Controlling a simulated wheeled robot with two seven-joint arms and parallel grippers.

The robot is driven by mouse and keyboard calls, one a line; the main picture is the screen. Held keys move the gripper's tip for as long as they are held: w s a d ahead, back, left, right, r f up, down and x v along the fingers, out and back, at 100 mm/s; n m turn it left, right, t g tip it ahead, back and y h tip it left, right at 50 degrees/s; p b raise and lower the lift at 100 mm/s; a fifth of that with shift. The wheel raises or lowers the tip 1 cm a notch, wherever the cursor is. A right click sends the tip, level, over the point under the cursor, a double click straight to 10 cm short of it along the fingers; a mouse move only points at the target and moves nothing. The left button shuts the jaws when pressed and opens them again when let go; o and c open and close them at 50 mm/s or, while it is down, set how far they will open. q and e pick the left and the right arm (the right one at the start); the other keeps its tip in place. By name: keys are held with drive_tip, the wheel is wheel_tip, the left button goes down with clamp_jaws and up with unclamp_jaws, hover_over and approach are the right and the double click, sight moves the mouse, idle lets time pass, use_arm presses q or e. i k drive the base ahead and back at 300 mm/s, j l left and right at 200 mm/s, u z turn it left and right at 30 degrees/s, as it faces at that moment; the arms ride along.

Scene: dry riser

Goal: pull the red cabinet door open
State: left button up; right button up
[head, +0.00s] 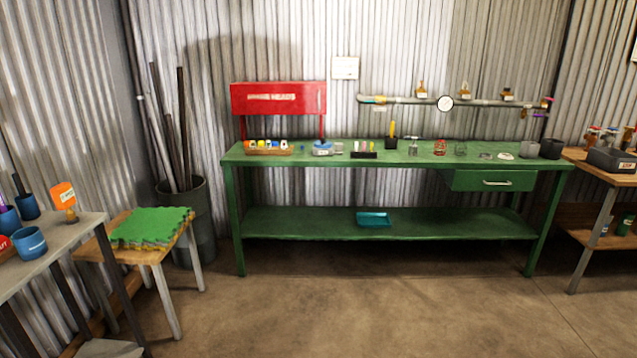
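The red cabinet (278,98) is a wide, low box with pale lettering across its front. It stands on red legs above the left end of the green workbench, close to the corrugated wall. Its door looks closed; I cannot make out a handle. Neither of my grippers shows in the head view, and the cabinet is some distance away across the floor.
The green workbench (390,223) holds small items on top, a drawer (494,181) and a teal tray (373,219) below. A wooden stool (131,255) with a green mat, a bin of pipes (206,213) and a grey table (62,240) stand left. The floor (390,310) before the bench is clear.

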sight(300, 98)
drive_tip(key=i+l+u, duration=0.1)
drive_tip(key=i, duration=0.4)
drive_tip(key=i+l+u, duration=0.15)
drive_tip(key=i, duration=0.35)
drive_tip(key=i+l+u, duration=0.1)
drive_tip(key=i, duration=0.4)
drive_tip(key=i+l+u, duration=0.15)
drive_tip(key=i+l, duration=0.15)
drive_tip(key=i, duration=0.15)
